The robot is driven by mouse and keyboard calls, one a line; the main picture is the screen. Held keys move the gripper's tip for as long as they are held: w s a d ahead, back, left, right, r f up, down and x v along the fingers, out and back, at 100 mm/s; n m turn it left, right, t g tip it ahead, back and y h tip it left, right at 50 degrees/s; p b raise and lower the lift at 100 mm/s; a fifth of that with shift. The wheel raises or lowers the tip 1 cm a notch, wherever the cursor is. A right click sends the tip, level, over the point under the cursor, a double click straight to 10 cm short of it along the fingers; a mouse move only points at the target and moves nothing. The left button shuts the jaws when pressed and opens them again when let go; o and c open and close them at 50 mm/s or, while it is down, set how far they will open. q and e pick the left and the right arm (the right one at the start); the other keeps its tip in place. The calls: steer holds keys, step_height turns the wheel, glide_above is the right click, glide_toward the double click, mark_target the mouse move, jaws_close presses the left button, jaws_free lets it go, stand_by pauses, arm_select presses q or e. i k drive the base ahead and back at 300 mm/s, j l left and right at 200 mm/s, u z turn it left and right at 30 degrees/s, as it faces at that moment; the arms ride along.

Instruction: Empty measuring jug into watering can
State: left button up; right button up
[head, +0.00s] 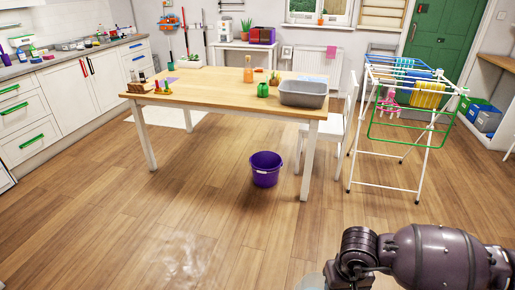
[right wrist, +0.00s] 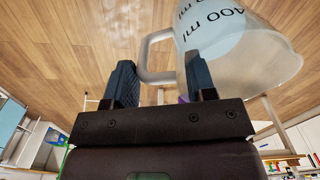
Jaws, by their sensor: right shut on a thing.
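The measuring jug (right wrist: 265,62) is clear with dark "400 ml" print and fills the upper right of the right wrist view. A pale blue area shows behind the print; I cannot tell whether it is liquid. My right gripper (right wrist: 162,80) is shut on the jug's handle (right wrist: 157,47), which passes between its two fingers. In the head view a sliver of something translucent, likely the jug (head: 312,281), shows at the bottom edge beside my right arm. My left gripper is not in view.
A white chair (head: 327,130) and a drying rack (head: 420,150) stand right. A wet-looking patch (head: 180,262) marks the otherwise open foreground floor.

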mark_target(264, 87)
steer(key=i+z, duration=0.1)
steer(key=i, duration=2.55)
